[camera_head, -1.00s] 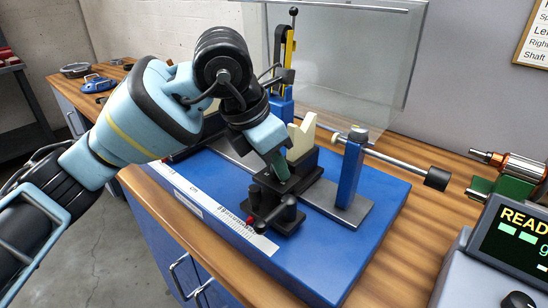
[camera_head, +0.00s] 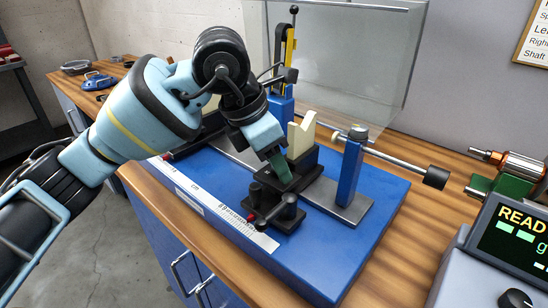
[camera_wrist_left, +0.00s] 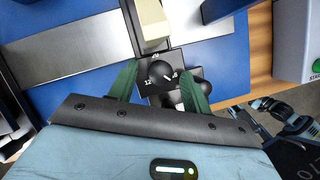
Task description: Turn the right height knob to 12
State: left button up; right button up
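The black height knob (camera_wrist_left: 160,70) sits on a small black block, with a dial marked 12 at left and 8 at right in the left wrist view. Its white mark points to the lower right, close to the 8. My left gripper (camera_head: 283,176) points down at the black support (camera_head: 313,180) under the cream V-block (camera_head: 301,135). In the left wrist view its green fingers stand apart on either side of the knob, with gaps visible. The fingers hide the knob in the head view.
A black clamp with a red tip (camera_head: 277,213) stands just in front of the support. A blue post (camera_head: 350,172) with a rod is to the right, and a clear shield (camera_head: 345,60) behind. A ruler (camera_head: 215,205) lines the blue base's front. The readout box (camera_head: 510,240) is at right.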

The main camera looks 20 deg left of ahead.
pick_arm(q)
jog(key=v, duration=0.7)
jog(key=shift+r, duration=0.4)
jog(key=shift+s, duration=0.1)
